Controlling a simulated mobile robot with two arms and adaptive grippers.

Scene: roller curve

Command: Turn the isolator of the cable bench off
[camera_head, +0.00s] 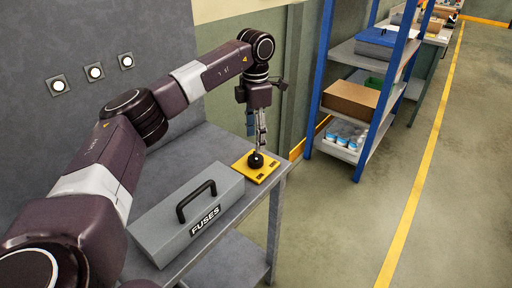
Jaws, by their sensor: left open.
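The isolator is a black rotary knob (256,160) on a yellow plate (258,177), lying at the right end of the grey cable bench (262,205). Small dark markings show on the plate, too small to read. My left gripper (261,148) points down from above, with its fingertips at the top of the knob. It is open; I cannot tell whether the fingers touch the knob. The knob's exact angle is hard to make out. My right gripper is not in view.
A grey box labelled FUSES (188,213) with a black handle stands on the bench, left of the plate. Several white round buttons (94,72) sit on the grey back panel. A blue-framed shelf (373,105) with boxes stands right; the floor between is clear.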

